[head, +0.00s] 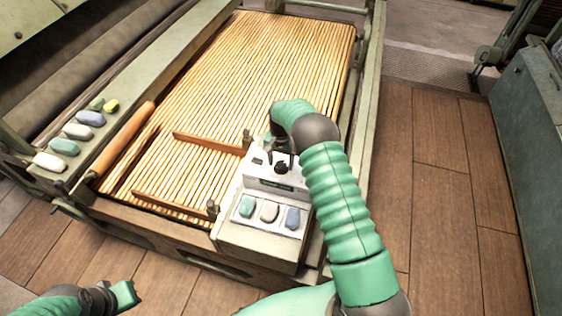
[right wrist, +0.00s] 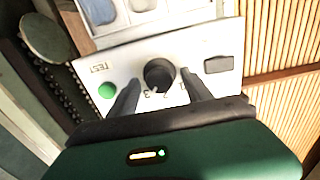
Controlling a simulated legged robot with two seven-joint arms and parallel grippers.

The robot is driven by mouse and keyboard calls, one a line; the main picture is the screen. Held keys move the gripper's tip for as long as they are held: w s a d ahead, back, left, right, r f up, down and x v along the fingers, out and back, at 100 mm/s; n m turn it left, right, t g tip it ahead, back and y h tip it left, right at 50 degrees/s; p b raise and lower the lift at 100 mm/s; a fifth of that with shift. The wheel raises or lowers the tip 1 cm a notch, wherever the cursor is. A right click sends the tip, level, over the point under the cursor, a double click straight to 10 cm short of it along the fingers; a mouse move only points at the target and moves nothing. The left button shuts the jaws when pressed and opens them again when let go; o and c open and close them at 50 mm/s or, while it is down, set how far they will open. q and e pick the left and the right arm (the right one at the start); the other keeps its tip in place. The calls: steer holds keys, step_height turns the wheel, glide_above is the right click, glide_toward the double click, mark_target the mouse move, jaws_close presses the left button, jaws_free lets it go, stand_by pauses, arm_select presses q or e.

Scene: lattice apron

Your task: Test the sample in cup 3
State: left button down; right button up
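The test box (head: 232,222) sits at the front right corner of the slatted bed. Its three cups hold a green (head: 246,207), a pale grey (head: 269,213) and a blue sample (head: 292,218). In the right wrist view its white panel (right wrist: 205,45) carries a black knob (right wrist: 160,75), small numerals, a green button (right wrist: 106,91) beside the word TEST and a dark rectangle (right wrist: 218,64). The knob's setting is unclear. My right gripper (right wrist: 160,84) is open, its fingers either side of the knob with gaps showing. My left gripper (head: 124,294) is low at the left, its fingers unclear.
Wooden bars (head: 172,206) lie across the slatted bed (head: 255,75). Several coloured blocks (head: 65,147) line the left ledge near an orange roller (head: 125,140). A green cabinet (head: 535,150) stands at the right, with clear wooden floor (head: 440,180) between.

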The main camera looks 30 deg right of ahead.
mark_target(281, 163)
steer(key=shift+r, duration=0.15)
step_height(281, 163, up, 16)
steer(key=shift+r+b, duration=0.25)
steer(key=shift+b, duration=0.15)
